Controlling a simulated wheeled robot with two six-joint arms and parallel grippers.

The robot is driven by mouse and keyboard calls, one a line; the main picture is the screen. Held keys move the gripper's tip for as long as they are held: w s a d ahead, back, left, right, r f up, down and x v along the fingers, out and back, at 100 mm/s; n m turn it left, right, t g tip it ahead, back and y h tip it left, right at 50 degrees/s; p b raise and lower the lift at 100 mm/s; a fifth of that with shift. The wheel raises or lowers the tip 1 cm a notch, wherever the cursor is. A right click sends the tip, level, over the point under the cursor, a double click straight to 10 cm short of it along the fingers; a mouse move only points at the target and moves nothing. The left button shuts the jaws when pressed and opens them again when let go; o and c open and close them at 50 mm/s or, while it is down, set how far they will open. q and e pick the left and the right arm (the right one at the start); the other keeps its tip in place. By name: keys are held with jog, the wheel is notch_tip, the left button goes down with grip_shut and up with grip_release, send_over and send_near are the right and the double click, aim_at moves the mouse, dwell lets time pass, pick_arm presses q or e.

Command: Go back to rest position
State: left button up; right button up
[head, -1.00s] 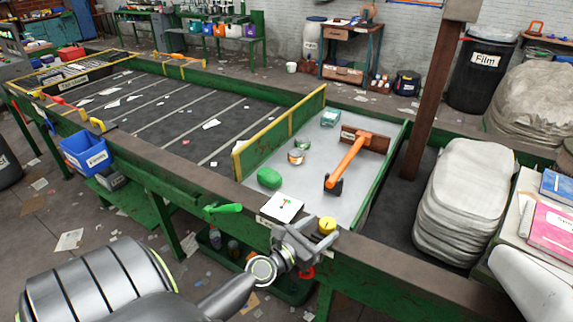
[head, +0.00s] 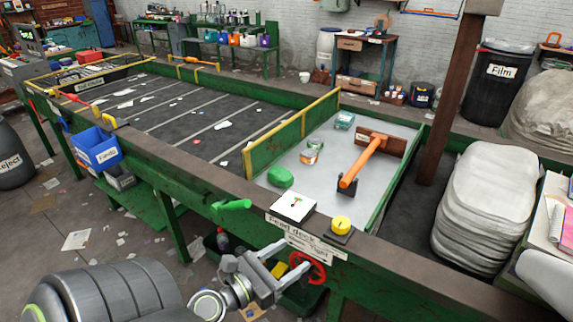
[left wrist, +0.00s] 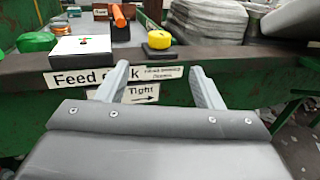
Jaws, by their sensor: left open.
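My left gripper (head: 277,272) is open and empty in the head view, low in front of the belt frame's front side, beside a red handwheel (head: 308,268). In the left wrist view its two fingers (left wrist: 158,85) stand apart before the "Feed deck" sign (left wrist: 90,78), with nothing between them. My right gripper is not in view.
The grey feed deck (head: 325,170) holds a green lump (head: 280,177), small jars and an orange-handled tool (head: 357,162). A white switch box (head: 291,207) and yellow button (head: 341,223) sit on the front rail. A blue bin (head: 97,149) hangs at left.

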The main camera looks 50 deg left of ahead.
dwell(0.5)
pick_arm(q)
jog(key=s+a+f+m+g+y, duration=0.1)
jog(key=s+a+f+m+g, duration=0.15)
jog(key=f+m, duration=0.6)
jog(key=s+a+f+m+g+y, duration=0.1)
jog(key=s+f+m+g, duration=0.15)
jog(key=f, duration=1.15)
jog(key=s+a+f+m+g+y, duration=0.1)
jog(key=s+a+f+m+g, duration=0.15)
jog(key=f+m, duration=0.65)
jog(key=s+d+f+m+g, duration=0.4)
jog(key=s+f+m, duration=0.3)
jog(key=s+f, duration=0.3)
jog(key=s+d+f+m+g, duration=0.5)
jog(key=s+f+m, duration=0.2)
jog(key=s+f, duration=0.3)
jog(key=shift+s+d+f+m+h, duration=0.3)
jog(key=shift+f+m+h, duration=0.1)
jog(key=shift+f, duration=0.1)
jog(key=shift+o, duration=0.3)
